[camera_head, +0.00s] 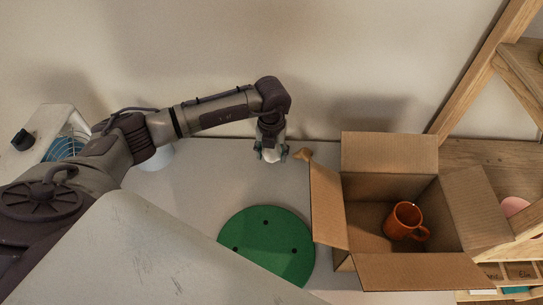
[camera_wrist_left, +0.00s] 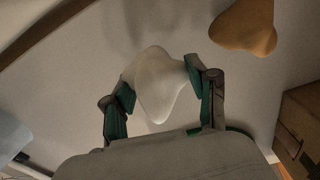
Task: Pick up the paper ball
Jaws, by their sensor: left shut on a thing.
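The paper ball is a white, rounded lump (camera_wrist_left: 160,82) between the two green-padded fingers of my left gripper (camera_wrist_left: 160,92) in the left wrist view. The fingers are shut on it, one on each side. In the head view my left gripper (camera_head: 271,154) points down over the far part of the grey table, left of the cardboard box, with the white lump (camera_head: 271,156) small between its fingers. I cannot tell from these frames whether the lump touches the table. My right gripper is in neither view.
An open cardboard box (camera_head: 390,151) with an orange mug (camera_head: 404,222) inside stands to the right. A tan lump (camera_head: 303,154) lies by its left flap and shows in the wrist view (camera_wrist_left: 245,28). A green disc (camera_head: 266,237) lies nearer. Wooden shelving (camera_head: 515,70) is at right.

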